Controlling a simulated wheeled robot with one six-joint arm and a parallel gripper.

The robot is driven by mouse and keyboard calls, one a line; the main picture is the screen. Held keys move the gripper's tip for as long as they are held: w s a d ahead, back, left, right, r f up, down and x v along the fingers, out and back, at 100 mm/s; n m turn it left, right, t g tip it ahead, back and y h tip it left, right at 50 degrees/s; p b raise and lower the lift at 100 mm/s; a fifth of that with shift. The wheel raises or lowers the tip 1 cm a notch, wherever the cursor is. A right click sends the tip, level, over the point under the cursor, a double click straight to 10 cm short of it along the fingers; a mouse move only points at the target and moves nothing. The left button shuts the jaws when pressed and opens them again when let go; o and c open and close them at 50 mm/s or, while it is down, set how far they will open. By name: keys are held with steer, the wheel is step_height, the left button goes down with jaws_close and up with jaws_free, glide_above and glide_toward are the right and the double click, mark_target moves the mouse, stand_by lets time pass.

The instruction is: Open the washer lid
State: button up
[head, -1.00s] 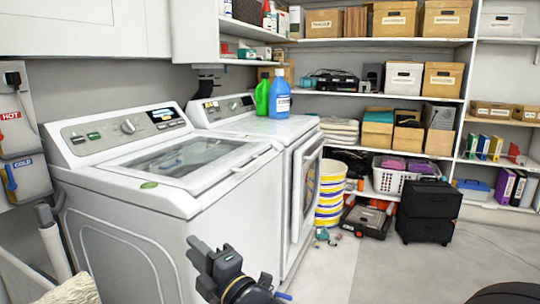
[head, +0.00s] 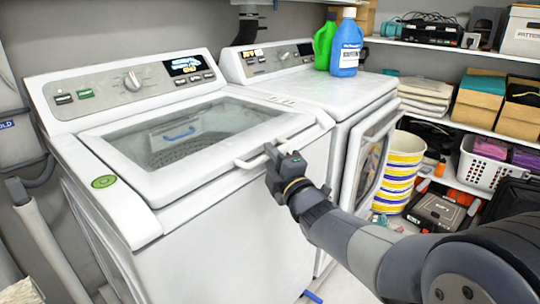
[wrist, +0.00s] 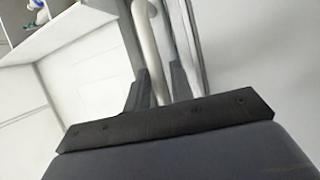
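The white washer (head: 200,235) stands at left in the head view. Its lid (head: 132,178), with a clear glass window, lies flat over the tub. A white bar handle (head: 247,163) sits at the lid's front right edge. My gripper (head: 274,160) is at the right part of this handle. In the wrist view, the two dark fingers (wrist: 159,88) stand close together on either side of the pale handle bar (wrist: 149,45), apparently shut on it. The exact contact at the fingertips is partly hidden.
A dryer (head: 325,95) stands right of the washer, with green (head: 324,42) and blue (head: 347,45) bottles on top. A striped bucket (head: 400,170) and white basket (head: 487,166) are further right. Grey pipes (head: 55,240) run along the left.

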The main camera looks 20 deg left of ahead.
steer(key=shift+w+a+r, duration=0.1)
steer(key=shift+w+a, duration=0.15)
jaws_close()
stand_by(0.4)
